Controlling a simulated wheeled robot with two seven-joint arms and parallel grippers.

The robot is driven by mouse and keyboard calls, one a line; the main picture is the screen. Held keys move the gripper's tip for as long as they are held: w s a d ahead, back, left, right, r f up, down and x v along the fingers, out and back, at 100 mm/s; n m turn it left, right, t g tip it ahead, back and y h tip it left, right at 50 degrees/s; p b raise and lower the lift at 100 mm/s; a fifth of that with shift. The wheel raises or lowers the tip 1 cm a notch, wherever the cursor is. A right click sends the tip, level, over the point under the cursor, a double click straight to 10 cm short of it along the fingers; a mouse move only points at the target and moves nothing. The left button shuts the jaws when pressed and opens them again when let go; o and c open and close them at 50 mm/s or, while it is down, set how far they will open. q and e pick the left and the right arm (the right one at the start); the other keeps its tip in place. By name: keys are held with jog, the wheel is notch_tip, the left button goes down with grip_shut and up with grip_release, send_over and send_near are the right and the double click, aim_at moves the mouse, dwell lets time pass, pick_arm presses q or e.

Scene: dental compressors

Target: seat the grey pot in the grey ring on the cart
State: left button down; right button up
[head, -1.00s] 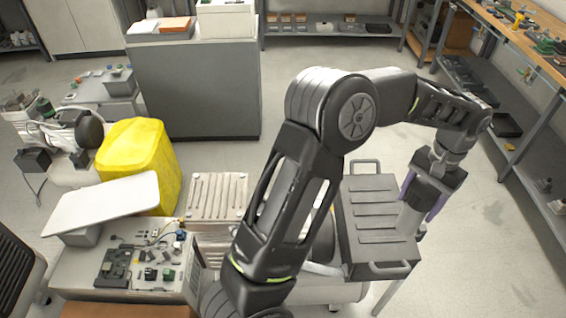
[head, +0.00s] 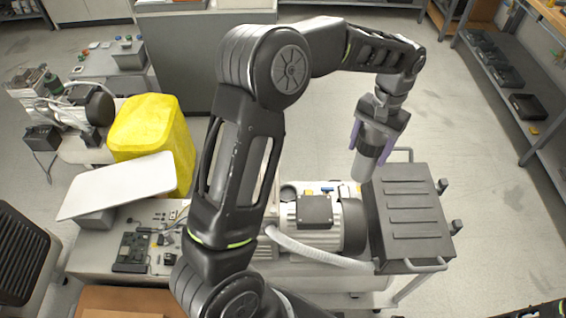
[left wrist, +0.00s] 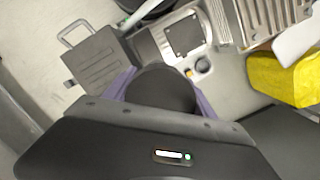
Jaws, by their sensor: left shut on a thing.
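My left gripper (head: 371,146) is shut on the grey pot (head: 362,167), a cylinder with a dark upper part and a lighter lower end, slightly tilted. It is held in the air near the far left corner of the dark toolbox. In the left wrist view the pot (left wrist: 163,88) shows as a dark round shape between the purple fingers. A small dark round opening (head: 289,190) beside the motor on the cart looks like the grey ring; it seems to show in the left wrist view (left wrist: 201,66) too. The pot is apart from it. My right gripper is not in view.
A dark ribbed toolbox (head: 410,212) with handles lies right of the motor (head: 318,222). A pale hose (head: 310,254) runs in front. A yellow covered bin (head: 150,128), a tilted white panel (head: 120,187) and a table of small parts stand left.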

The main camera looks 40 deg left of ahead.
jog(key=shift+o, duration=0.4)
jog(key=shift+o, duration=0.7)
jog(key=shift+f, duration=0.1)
pick_arm(q)
jog(key=shift+w+a+f+b, duration=0.1)
jog(key=shift+a+f+b, duration=0.2)
jog(key=shift+f, duration=0.1)
pick_arm(e)
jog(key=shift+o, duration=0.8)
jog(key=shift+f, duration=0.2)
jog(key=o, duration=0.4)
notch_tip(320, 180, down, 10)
jog(key=b, duration=1)
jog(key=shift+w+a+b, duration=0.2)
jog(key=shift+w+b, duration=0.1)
jog(key=shift+b, duration=0.05)
pick_arm(q)
jog(key=a+f+m+t+y+b, duration=0.1)
jog(key=a+f+m+b, duration=0.7)
jog(key=a+f+m, duration=1.4)
notch_tip(320, 180, down, 4)
jog(key=shift+s+a+r+t+y, duration=0.25)
jog(key=shift+s+a+t, duration=0.2)
jog(key=shift+a+t, duration=0.4)
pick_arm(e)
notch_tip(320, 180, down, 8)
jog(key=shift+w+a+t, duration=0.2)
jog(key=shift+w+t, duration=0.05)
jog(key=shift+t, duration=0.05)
